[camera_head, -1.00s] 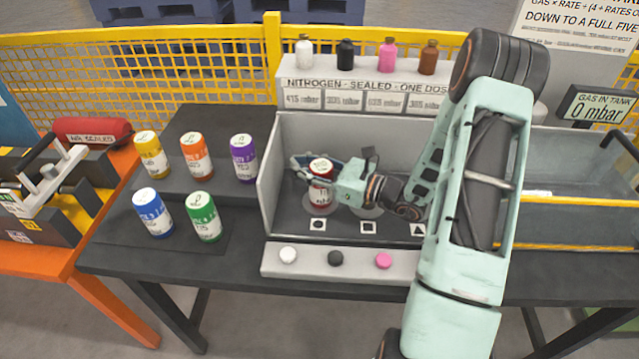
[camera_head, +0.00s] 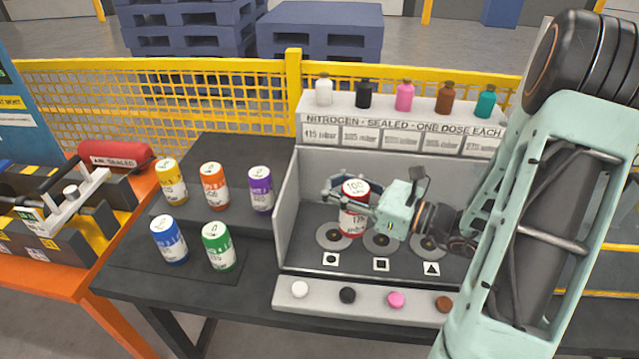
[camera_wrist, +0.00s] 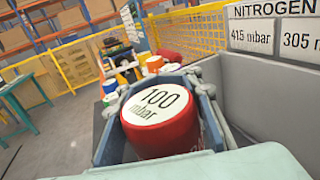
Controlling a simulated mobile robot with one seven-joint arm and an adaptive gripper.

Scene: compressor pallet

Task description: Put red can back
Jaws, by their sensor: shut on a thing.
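The red can (camera_head: 354,208) has a white label and a white top reading 100 mbar. My gripper (camera_head: 352,192) is shut on it, with a finger on each side. The can is upright inside the grey open-front bay (camera_head: 288,210), over or just above the left round pad (camera_head: 334,238); I cannot tell whether it touches. In the wrist view the red can (camera_wrist: 160,118) sits between my fingers. On the dark table at left stand yellow (camera_head: 170,182), orange (camera_head: 215,186), purple (camera_head: 261,188), blue (camera_head: 169,240) and green (camera_head: 218,246) cans, with a bare spot on the mat.
The bay's side wall stands between my gripper and the other cans. A front ledge (camera_head: 322,295) carries coloured buttons. A shelf (camera_head: 400,125) behind holds several small bottles. A red cylinder (camera_head: 115,156) lies on the orange bench at left.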

